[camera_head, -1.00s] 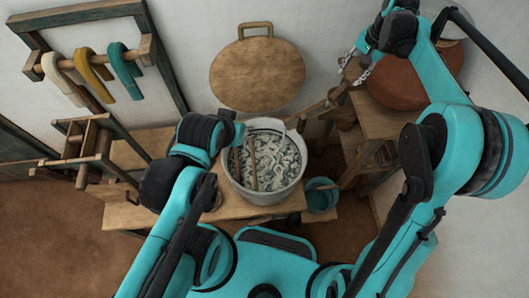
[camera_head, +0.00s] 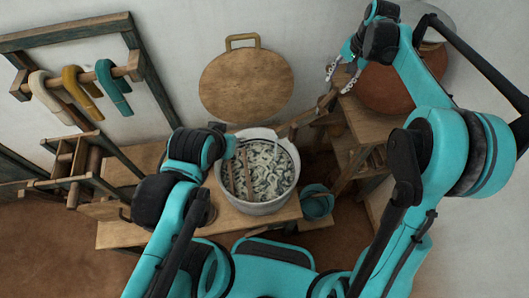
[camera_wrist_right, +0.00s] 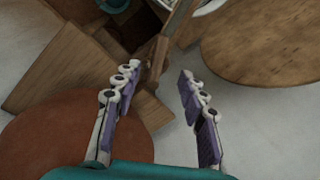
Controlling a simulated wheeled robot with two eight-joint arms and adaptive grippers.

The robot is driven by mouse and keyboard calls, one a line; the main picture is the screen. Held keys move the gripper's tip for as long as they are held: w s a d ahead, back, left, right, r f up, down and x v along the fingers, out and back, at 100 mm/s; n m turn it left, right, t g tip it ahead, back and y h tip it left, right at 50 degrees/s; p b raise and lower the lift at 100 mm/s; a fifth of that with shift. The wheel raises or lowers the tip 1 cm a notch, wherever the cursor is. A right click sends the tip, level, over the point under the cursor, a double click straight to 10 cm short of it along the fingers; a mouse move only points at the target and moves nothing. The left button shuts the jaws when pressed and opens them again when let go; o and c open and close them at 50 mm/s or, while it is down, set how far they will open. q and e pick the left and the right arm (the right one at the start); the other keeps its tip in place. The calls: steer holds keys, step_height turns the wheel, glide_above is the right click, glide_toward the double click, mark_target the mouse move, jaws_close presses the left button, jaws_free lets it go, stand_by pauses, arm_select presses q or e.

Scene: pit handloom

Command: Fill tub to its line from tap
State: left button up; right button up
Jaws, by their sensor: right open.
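I cannot make out a fill line. A wooden spout-like piece (camera_head: 302,121) runs from beside the right-hand stand toward the tub; I cannot tell whether it is the tap. My right gripper (camera_head: 339,79) is open and empty, up by the stand. In the right wrist view its fingers (camera_wrist_right: 156,76) spread around the line of a wooden bar, without visible contact. My left arm reaches the tub's left rim; its fingertips are hidden.
A round reddish-brown vessel (camera_head: 402,87) tops the wooden stand (camera_head: 366,122). A small teal bucket (camera_head: 317,203) is right of the tub. A round wooden lid (camera_head: 246,84) leans on the wall.

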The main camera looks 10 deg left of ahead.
steer(key=b, duration=0.2)
glide_above(325, 101)
steer(key=d, duration=0.2)
step_height(325, 101, down, 4)
steer(key=f, duration=0.2)
steer(key=a+f, duration=0.1)
steer(key=f, duration=0.2)
steer(key=f+b, duration=0.1)
steer(key=f, duration=0.1)
steer(key=shift+a+f, duration=0.15)
steer(key=shift+a, duration=0.2)
jaws_close()
